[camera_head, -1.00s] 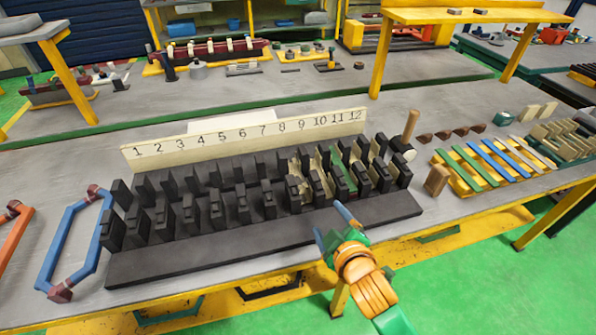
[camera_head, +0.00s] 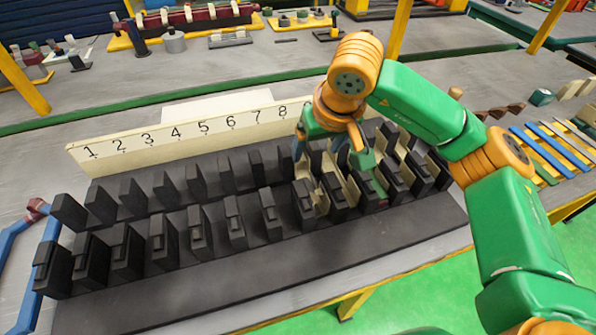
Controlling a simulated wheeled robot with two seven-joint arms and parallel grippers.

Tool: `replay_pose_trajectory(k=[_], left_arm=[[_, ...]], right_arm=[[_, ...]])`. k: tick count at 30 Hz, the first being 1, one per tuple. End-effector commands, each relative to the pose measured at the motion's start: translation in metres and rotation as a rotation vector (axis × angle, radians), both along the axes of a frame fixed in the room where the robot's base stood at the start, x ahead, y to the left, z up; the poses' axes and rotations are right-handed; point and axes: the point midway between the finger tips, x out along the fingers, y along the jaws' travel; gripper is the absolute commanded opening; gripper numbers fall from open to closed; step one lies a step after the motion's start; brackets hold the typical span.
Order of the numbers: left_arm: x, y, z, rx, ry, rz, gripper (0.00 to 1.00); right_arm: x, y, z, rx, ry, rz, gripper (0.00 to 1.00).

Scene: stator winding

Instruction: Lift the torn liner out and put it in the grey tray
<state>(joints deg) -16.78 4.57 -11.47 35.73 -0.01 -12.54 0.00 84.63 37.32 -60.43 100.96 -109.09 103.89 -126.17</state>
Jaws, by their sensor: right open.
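The black slotted stator block (camera_head: 270,262) lies along the table, with two rows of upright teeth. Several cream liners (camera_head: 351,190) stand in the slots toward its right end; another shows further left (camera_head: 320,198). I cannot tell which is torn. My right gripper (camera_head: 329,155) is open, pointing down over the back row near the cream liners. Its fingertips are partly lost among the teeth, and I cannot tell whether they touch a liner. My left gripper is not in view. I cannot make out the grey tray.
A cream number board (camera_head: 150,140) stands behind the block, its right-hand numbers hidden by my right arm. Blue and yellow strips (camera_head: 545,150) lie at the right. A blue frame (camera_head: 20,260) lies at the left edge. The back bench (camera_head: 250,65) holds parts.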

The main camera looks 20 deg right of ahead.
Motion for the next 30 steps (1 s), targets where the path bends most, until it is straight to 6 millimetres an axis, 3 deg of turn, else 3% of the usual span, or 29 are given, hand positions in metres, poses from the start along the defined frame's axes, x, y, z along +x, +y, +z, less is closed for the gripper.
replay_pose_trajectory(k=[10,18,26,27,30], left_arm=[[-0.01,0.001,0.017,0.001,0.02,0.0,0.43],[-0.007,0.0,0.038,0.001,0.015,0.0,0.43],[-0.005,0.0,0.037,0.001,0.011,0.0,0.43],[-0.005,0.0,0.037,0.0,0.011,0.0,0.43],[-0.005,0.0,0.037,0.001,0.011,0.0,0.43]], right_arm=[[0.022,-0.001,-0.057,-0.012,0.003,-0.002,0.81],[0.032,0.008,-0.103,-0.01,0.004,-0.003,0.81],[0.037,0.007,-0.114,-0.011,-0.001,0.0,0.81],[0.037,0.007,-0.114,-0.01,-0.001,-0.001,0.79],[0.037,0.007,-0.114,-0.01,-0.001,-0.001,0.52]])
